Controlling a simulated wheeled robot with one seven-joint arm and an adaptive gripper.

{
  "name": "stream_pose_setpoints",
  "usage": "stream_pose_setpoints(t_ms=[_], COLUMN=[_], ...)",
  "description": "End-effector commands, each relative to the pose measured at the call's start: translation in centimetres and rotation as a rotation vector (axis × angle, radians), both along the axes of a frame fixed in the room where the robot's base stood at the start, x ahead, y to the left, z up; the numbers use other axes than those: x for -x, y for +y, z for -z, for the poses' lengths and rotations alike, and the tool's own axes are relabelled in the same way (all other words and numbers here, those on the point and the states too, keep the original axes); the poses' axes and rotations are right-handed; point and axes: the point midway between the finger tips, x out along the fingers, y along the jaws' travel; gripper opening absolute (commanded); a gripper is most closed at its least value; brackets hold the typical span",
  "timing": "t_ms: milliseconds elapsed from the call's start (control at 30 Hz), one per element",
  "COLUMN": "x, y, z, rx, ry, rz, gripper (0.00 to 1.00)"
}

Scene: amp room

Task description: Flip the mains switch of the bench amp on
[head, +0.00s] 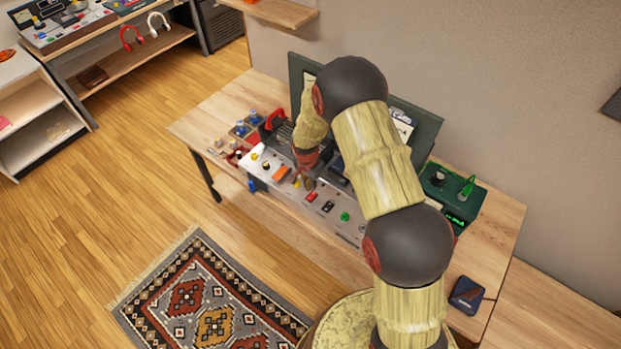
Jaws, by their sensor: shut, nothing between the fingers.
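The bench amp (263,184) stands on the wooden bench, with a pale sloped front panel carrying knobs, coloured buttons and small switches. On the panel are an orange block (281,173), a red switch (311,197), a black switch (328,206) and a green button (345,216). I cannot tell which is the mains switch or how it is set. My gripper (307,184) is shut and empty, pointing down over the middle of the panel, close to the red switch. I cannot tell whether it touches. My arm hides part of the amp's right side.
Blue and red parts (240,130) crowd the bench left of the amp. A green box (448,190) with a green bottle shape stands at right, and a dark wallet-like item (466,295) lies near the front. A patterned rug (214,305) covers the floor in front.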

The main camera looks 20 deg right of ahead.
Motion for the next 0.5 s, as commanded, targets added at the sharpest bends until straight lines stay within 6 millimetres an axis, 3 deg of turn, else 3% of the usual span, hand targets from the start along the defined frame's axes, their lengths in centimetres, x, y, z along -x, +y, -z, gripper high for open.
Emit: stream_pose_setpoints(t_ms=[200,500], x=[-0.1,-0.2], y=[-0.2,-0.2], z=[2.1,2.5], rx=[0.0,0.0], ry=[0.0,0.0], rz=[0.0,0.0], gripper=[0.0,0.0])
